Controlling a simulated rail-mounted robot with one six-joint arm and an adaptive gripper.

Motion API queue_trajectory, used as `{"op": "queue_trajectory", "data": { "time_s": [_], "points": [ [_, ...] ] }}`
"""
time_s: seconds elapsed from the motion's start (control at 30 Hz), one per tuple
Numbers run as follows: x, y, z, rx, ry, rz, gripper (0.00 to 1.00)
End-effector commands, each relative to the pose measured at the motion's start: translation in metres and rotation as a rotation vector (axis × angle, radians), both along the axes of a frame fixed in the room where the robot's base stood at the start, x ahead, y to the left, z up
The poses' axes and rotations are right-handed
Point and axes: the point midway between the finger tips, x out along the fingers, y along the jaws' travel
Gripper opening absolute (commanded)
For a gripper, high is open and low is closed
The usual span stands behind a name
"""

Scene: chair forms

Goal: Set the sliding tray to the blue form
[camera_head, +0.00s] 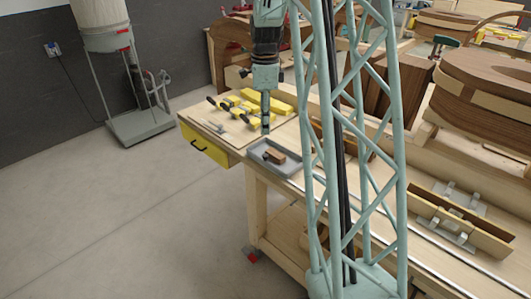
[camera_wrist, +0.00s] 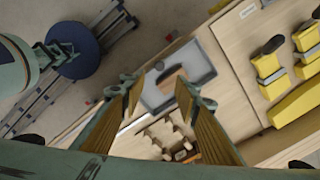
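A grey tray (camera_head: 287,168), which looks like the sliding tray, sits at the near edge of the bench and holds a small brown wooden block (camera_head: 276,155). In the wrist view the tray (camera_wrist: 204,68) and block (camera_wrist: 172,82) show beyond my fingers. My gripper (camera_head: 265,128) points down just above the tray's far left part. In the wrist view its two fingers (camera_wrist: 162,90) are spread apart with nothing between them. I cannot make out a blue form on the bench; the mast hides part of it.
Yellow clamps (camera_head: 236,104) lie on the bench left of the tray, above a yellow drawer (camera_head: 206,148). A metal rail runs along the bench's front edge. A metal fixture (camera_head: 448,222) and large curved wooden forms (camera_head: 490,75) stand right. The floor (camera_head: 130,215) in front is clear.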

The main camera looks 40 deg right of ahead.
Motion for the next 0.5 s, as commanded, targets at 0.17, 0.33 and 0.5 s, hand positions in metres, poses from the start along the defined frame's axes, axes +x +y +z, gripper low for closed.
{"op": "queue_trajectory", "data": {
  "time_s": [0.17,0.33,0.5],
  "points": [
    [0.0,0.0,-0.009,0.001,0.001,0.0,0.29],
    [-0.001,0.001,-0.025,0.001,0.001,0.0,0.29],
    [-0.001,0.0,-0.046,0.001,0.001,0.0,0.29]
  ]
}}
